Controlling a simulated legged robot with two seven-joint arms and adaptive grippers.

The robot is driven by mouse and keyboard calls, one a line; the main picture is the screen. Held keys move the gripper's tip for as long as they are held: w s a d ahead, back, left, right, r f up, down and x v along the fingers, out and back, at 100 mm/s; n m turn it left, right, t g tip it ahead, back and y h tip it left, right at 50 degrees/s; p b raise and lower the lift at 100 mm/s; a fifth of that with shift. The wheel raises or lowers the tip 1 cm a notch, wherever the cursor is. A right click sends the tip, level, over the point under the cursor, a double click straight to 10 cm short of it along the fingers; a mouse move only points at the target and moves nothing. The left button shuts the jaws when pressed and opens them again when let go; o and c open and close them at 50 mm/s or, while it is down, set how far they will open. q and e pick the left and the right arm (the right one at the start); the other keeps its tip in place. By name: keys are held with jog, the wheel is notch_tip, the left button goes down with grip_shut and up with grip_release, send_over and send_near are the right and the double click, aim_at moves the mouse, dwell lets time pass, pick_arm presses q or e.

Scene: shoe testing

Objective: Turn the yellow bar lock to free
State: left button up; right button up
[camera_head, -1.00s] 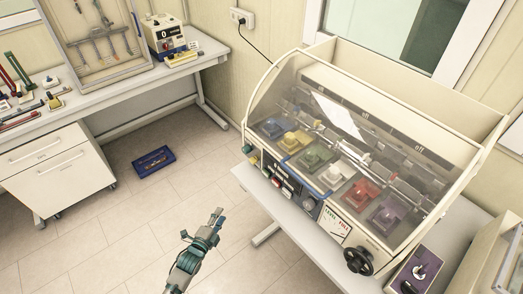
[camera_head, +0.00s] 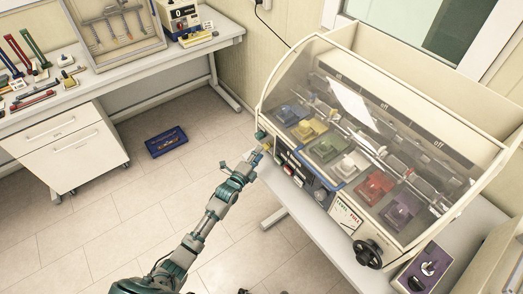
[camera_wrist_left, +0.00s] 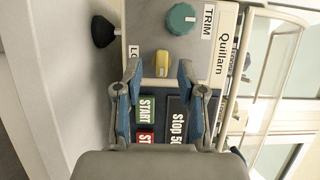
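The yellow bar lock (camera_wrist_left: 162,63) is a small yellow bar on the grey front panel of the machine. In the left wrist view it stands with its long side up and down the picture, beside a partly hidden label starting "LO". In the head view a small yellow spot by my fingertips (camera_head: 266,147) appears to be this bar. My left gripper (camera_wrist_left: 159,72) is open, with its two blue-grey fingers apart. The bar shows between and just beyond the fingertips, with a gap on each side; contact cannot be told. My right gripper is not in view.
A green TRIM knob (camera_wrist_left: 181,18) is beyond the bar. A green START button (camera_wrist_left: 146,108) and a red button (camera_wrist_left: 145,138) lie between my fingers' bases. A clear curved cover (camera_head: 345,100) closes over the coloured blocks. A black handwheel (camera_head: 367,253) is at the front.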

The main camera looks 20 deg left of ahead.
aim_at(265, 150)
pick_arm(q)
jog(key=shift+w+d, duration=0.95)
jog(key=shift+w, duration=0.25)
jog(key=shift+c, duration=1.4)
jog(key=shift+a, duration=0.1)
grip_shut()
jog(key=shift+a, duration=0.15)
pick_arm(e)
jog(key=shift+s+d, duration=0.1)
